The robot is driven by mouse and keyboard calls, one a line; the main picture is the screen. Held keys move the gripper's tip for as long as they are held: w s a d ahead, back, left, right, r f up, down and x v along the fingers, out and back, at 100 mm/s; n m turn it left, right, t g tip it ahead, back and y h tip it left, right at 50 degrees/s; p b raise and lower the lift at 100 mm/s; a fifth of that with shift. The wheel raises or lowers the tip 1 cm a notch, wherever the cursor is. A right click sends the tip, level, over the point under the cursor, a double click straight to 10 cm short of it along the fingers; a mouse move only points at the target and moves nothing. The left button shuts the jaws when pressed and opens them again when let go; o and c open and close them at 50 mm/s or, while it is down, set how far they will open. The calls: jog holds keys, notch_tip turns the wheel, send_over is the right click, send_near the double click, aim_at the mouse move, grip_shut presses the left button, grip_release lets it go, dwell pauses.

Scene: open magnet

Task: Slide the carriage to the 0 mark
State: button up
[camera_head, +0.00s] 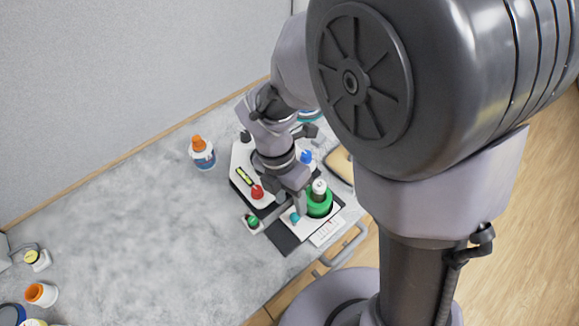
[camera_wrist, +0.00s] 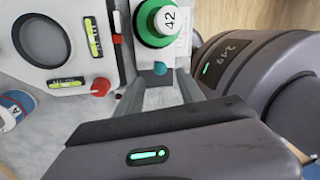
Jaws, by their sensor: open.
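The carriage is apparently the white plate (camera_head: 292,222) that bears a green round holder (camera_head: 319,206) with a white-capped vial in it. In the wrist view the vial's cap (camera_wrist: 167,18) reads 42 and the green holder (camera_wrist: 143,22) shows around it. A small teal knob (camera_head: 295,218) stands on the plate's near side; it also shows in the wrist view (camera_wrist: 160,68). My gripper (camera_wrist: 165,85) is open and points at the teal knob, which appears between or just beyond its fingertips; contact cannot be told. The scale strip (camera_head: 327,231) lies beside the plate; its 0 mark is not legible.
The white magnet body (camera_wrist: 75,18) has a round dark opening, spirit levels and a red knob (camera_head: 257,191). An orange-capped bottle (camera_head: 202,155) stands to the left, and a small green-topped item (camera_head: 252,222) sits near the magnet. The grey worktop (camera_head: 130,225) is largely clear at left.

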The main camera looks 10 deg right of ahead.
aim_at(294, 214)
jog(key=f, duration=0.1)
jog(key=f+b, duration=0.1)
jog(key=f, duration=0.3)
jog(key=shift+s+d+f+b, duration=0.2)
jog(key=shift+s+d+b, duration=0.1)
jog(key=shift+s+d, duration=0.1)
grip_shut()
dwell(1.0)
